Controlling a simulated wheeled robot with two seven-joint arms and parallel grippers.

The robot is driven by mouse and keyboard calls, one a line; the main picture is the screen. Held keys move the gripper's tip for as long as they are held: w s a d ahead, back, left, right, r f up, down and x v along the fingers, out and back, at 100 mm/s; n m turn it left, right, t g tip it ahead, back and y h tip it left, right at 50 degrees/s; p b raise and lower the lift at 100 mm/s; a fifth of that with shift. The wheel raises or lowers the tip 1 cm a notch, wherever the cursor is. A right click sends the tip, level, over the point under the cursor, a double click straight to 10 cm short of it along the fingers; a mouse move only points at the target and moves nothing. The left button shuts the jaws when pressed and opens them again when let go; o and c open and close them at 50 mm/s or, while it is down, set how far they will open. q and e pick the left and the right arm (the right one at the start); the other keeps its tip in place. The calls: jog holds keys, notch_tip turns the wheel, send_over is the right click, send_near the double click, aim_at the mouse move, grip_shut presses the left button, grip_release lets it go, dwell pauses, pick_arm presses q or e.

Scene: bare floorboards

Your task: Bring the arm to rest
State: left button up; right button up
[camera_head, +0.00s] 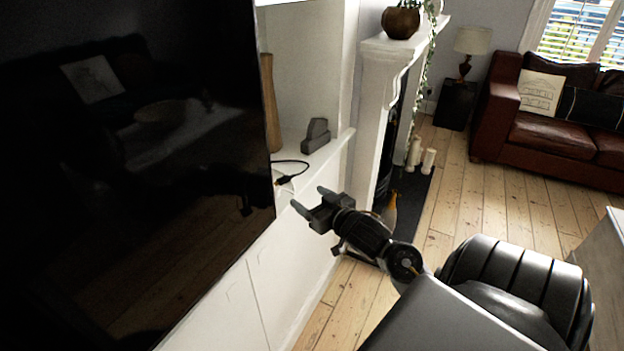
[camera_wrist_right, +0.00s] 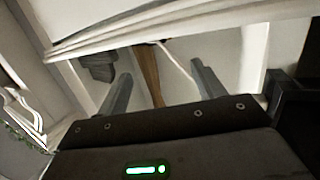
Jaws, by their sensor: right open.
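My right gripper (camera_head: 309,199) is in front of the white cabinet beside the television, with its arm reaching in from the lower right. Its two fingers are apart and nothing is between them. In the right wrist view the open fingers (camera_wrist_right: 160,85) point toward the shelf, the tall wooden object (camera_wrist_right: 149,75) and a pale cable (camera_wrist_right: 178,66). My left gripper does not show in either view.
The large dark television (camera_head: 130,150) fills the left. A grey ornament (camera_head: 316,137) and a black cable (camera_head: 291,162) lie on the white cabinet top. The fireplace (camera_head: 376,110) stands behind my gripper. Bare floorboards (camera_head: 470,205) lie right of it, before a brown sofa (camera_head: 555,135).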

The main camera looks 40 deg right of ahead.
jog(key=shift+f, duration=0.1)
dwell(0.5)
jog(key=s+a+f+g, duration=0.5)
jog(key=s+a+f, duration=0.2)
jog(key=f, duration=0.5)
jog(key=s+a+f+n+g+y, duration=0.1)
jog(key=s+a+f+n+g, duration=0.1)
jog(key=s+a+f+g, duration=0.35)
jog(key=s+a+f+n+g+y, duration=0.1)
jog(key=s+a+f+g, duration=0.15)
jog(key=s+a, duration=0.6)
notch_tip(320, 180, down, 25)
jog(key=s+d, duration=0.3)
jog(key=s+d+f+g, duration=0.1)
jog(key=s+d+f, duration=0.1)
jog(key=s+f, duration=0.6)
jog(key=s+d+f+n, duration=0.1)
jog(key=s+d+f, duration=0.1)
jog(key=s+f, duration=0.6)
jog(key=shift+s+f+g, duration=0.3)
jog(key=shift+f+g, duration=0.1)
